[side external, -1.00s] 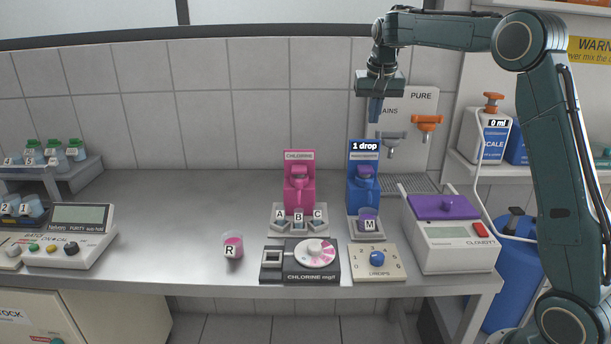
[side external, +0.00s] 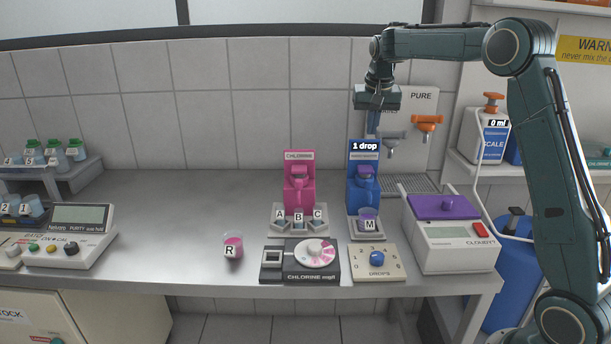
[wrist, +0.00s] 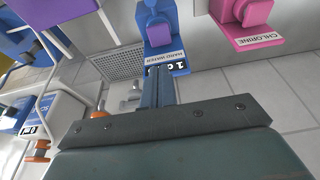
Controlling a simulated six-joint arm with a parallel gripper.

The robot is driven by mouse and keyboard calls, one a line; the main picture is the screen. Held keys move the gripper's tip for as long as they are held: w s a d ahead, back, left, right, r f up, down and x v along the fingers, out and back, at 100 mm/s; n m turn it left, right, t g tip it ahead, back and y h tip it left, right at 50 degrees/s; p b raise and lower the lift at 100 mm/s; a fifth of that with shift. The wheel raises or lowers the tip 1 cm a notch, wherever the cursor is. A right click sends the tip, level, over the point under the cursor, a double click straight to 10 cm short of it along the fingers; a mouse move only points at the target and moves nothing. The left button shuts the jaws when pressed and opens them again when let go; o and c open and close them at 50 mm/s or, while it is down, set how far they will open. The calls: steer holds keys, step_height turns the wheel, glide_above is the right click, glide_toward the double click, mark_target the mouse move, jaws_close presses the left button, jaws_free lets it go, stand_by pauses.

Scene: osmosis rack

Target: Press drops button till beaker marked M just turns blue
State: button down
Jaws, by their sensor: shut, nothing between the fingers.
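The blue dispenser (side external: 362,190) stands at the back right of the bench, with a display above it reading "1 drop". The beaker marked M (side external: 367,218) sits on the tray under it, and its contents look purple. My gripper (side external: 373,132) points down just above and behind the dispenser's top, its fingers shut and empty. In the wrist view, my shut fingers (wrist: 158,88) reach toward the top of the blue dispenser (wrist: 160,25), whose label reads "HARD WATER". The drops dial (side external: 377,259), a blue knob on a beige plate, lies in front of beaker M.
The pink chlorine dispenser (side external: 299,185) stands left of the blue one, with small cups A, B and C before it. Beaker R (side external: 233,246), holding pink liquid, stands alone at the front. The purple-lidded meter (side external: 447,235) is to the right. The middle left bench is clear.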

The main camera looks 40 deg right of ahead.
glide_above(366, 168)
steer(key=f, duration=0.8)
steer(key=shift+s+a+f, duration=0.15)
steer(key=shift+s+f, duration=0.1)
steer(key=shift+f, duration=1)
steer(key=shift+f, duration=0.95)
steer(key=shift+r, duration=0.6)
steer(key=v, duration=1.3)
steer(key=shift+w+r, duration=0.2)
steer(key=shift+w, duration=0.1)
